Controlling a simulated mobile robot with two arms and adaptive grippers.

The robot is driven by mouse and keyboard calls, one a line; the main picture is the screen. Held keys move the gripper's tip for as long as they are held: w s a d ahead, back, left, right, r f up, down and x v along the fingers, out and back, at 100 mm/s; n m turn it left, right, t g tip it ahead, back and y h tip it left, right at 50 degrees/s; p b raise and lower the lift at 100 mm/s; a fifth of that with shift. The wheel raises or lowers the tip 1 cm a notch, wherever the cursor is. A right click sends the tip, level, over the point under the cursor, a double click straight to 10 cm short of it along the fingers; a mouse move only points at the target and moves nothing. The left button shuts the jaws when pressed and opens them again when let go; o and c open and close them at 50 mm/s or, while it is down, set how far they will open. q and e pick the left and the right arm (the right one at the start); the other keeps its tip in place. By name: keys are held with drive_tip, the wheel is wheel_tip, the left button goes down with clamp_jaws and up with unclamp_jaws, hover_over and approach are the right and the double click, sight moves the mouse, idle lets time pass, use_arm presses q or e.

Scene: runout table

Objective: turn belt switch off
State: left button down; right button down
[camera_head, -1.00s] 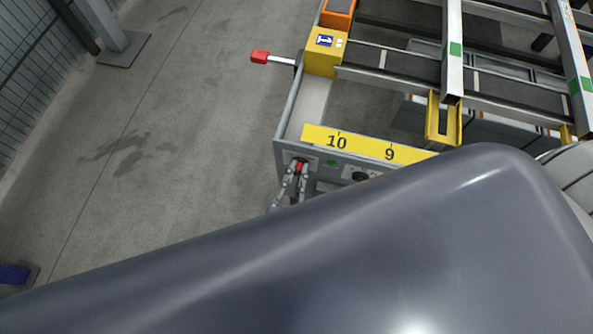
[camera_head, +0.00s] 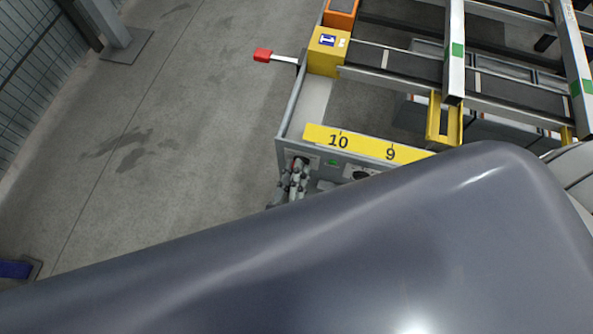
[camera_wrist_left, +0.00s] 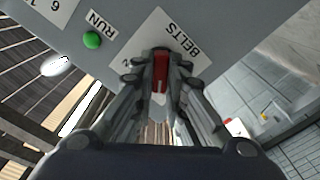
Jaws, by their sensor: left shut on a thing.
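The belt switch (camera_wrist_left: 160,72) is red and sits on a white plate lettered BELTS (camera_wrist_left: 180,35) on the grey panel. In the left wrist view my left gripper (camera_wrist_left: 160,60) has its fingers closed around the red switch. In the head view my left gripper (camera_head: 298,170) is at the panel's left end, and its fingers hide most of the switch. The switch's exact position is hidden between the fingers. My right gripper is not in either view.
A green RUN light (camera_wrist_left: 92,39) is beside the switch plate. A yellow strip (camera_head: 365,144) numbered 10 and 9 runs above the panel. A red-ended lever (camera_head: 263,56) sticks out left of the table frame.

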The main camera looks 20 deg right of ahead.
use_arm(q)
drive_tip(key=shift+f+n, duration=0.1)
drive_tip(key=shift+n, duration=0.4)
drive_tip(key=c, duration=1.6)
unclamp_jaws()
drive_tip(key=v, duration=1.2)
drive_tip(key=shift+a, duration=0.1)
